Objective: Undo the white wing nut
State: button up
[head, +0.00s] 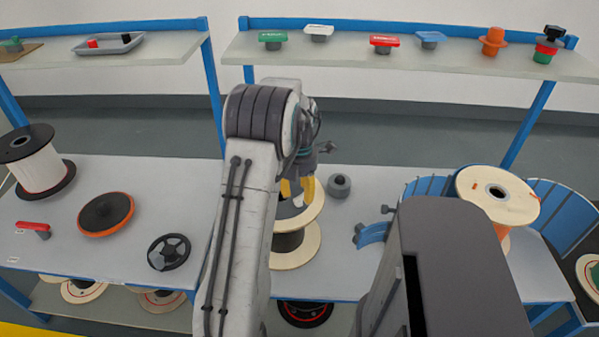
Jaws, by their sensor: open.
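A small piece with a flat white top and a grey base, which looks like the white wing nut (319,29), stands on the right upper shelf between a green-topped and a red-topped one. My gripper (298,192) has yellow fingers and points down over a pale wooden spool (296,256) on the workbench. It is open, well below and in front of the shelf and apart from the white piece. My arm partly hides the gripper and the spool. Whether the fingers touch the spool cannot be told.
The right upper shelf (350,60) also holds green, red, blue and orange pieces. On the workbench (180,200) are a grey knob (339,186), a black handwheel (169,252) and a wooden spool on a blue stand (497,194). The bench left of my arm has free room.

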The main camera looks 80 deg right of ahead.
notch_tip(320, 180, up, 10)
jog(key=shift+r, duration=0.2)
dwell(0.3)
dwell(0.6)
